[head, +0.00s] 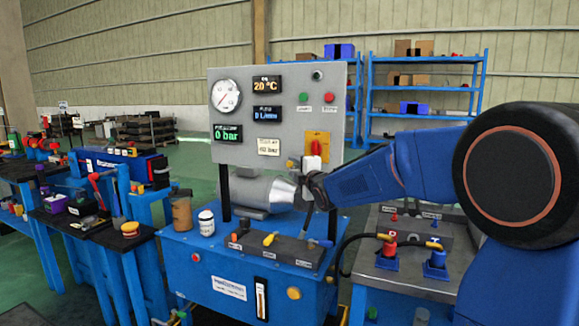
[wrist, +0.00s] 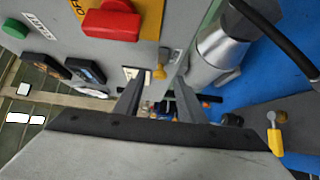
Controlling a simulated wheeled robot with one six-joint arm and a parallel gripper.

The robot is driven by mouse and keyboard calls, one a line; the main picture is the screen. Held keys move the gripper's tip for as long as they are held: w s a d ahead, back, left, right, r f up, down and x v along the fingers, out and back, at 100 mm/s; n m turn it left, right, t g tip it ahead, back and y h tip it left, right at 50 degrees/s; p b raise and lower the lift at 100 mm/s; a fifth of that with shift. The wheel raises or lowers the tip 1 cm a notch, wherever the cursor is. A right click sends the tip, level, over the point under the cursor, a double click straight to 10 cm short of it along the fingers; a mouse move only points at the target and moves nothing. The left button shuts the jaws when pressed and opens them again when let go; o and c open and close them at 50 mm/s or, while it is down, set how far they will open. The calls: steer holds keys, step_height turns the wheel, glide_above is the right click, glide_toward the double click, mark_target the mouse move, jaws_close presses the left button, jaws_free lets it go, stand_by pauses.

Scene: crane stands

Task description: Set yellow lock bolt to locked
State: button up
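A small yellow knob (head: 291,164), which looks like the lock bolt, sticks out of the grey panel left of and below the red switch. In the wrist view, the yellow knob (wrist: 160,72) is just beyond the gap between my fingertips. My gripper (head: 303,182) is in front of the lower panel; in the wrist view its two fingers (wrist: 158,92) stand apart with nothing clearly held. Whether they touch the knob cannot be told. A red rotary switch (head: 316,148) on a yellow plate also shows in the wrist view (wrist: 111,21).
A silver motor cylinder (head: 262,191) lies below the panel, close to my gripper. A manifold with a yellow lever (head: 270,239) sits on the blue cabinet (head: 200,265). A white jar (head: 206,222) and a brown container stand left. A dark hose runs right.

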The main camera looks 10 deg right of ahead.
mark_target(290, 165)
steer(key=shift+w+a, duration=0.2)
steer(key=shift+w, duration=0.95)
steer(key=shift+w+a, duration=0.15)
steer(key=shift+w, duration=0.95)
steer(key=shift+c, duration=0.2)
